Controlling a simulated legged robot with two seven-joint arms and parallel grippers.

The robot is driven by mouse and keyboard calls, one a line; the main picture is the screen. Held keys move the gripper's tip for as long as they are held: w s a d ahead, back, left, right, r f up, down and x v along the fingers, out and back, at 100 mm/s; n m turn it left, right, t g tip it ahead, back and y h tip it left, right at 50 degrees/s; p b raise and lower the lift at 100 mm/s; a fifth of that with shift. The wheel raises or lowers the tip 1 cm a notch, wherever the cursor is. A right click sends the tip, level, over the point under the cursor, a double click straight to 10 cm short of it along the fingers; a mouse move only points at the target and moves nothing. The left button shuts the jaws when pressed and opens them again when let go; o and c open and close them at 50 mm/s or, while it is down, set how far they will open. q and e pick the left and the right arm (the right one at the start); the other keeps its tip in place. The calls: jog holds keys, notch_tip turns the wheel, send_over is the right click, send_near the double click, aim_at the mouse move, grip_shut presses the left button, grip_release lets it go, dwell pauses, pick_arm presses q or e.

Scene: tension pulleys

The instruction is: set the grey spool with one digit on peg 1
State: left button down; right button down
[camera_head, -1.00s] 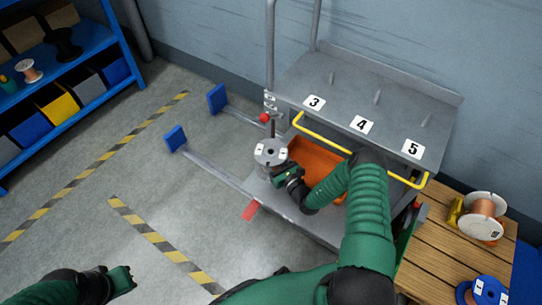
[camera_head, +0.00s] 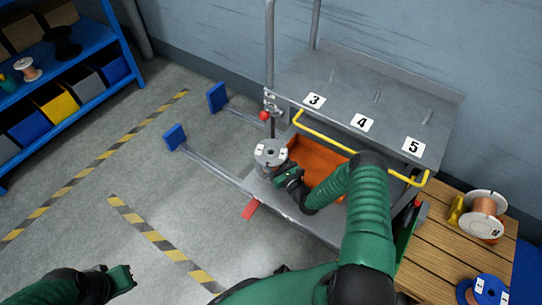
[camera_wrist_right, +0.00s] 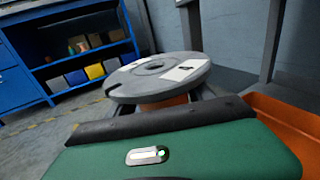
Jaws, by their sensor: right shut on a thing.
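The grey spool (camera_head: 270,153) has a flat round top with white labels and a dark centre hole; the label digits are too small to read. My right gripper (camera_head: 285,172) is shut on it and holds it level at the left end of the cart's lower deck. In the right wrist view, the spool (camera_wrist_right: 158,75) sits beyond the gripper, with no peg showing through its hole. Whether the spool touches anything below is hidden. No peg marked 1 can be made out. My left gripper (camera_head: 122,278) is over the floor at lower left, away from the spool.
An orange bin (camera_head: 318,158) stands right of the spool. The upper shelf (camera_head: 345,85) has pegs marked 3, 4 and 5, with a yellow rail in front. A wooden table (camera_head: 440,245) at right holds other spools. A red-knobbed post (camera_head: 269,60) rises behind the spool.

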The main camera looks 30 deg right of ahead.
jog(key=shift+f+b, duration=0.45)
jog(key=shift+f, duration=0.35)
dwell(0.4)
jog(key=shift+f+b, duration=0.85)
jog(key=shift+f, duration=0.65)
jog(key=shift+f, duration=0.1)
dwell(0.4)
jog(key=shift+f+b, duration=0.85)
jog(key=shift+f, duration=0.55)
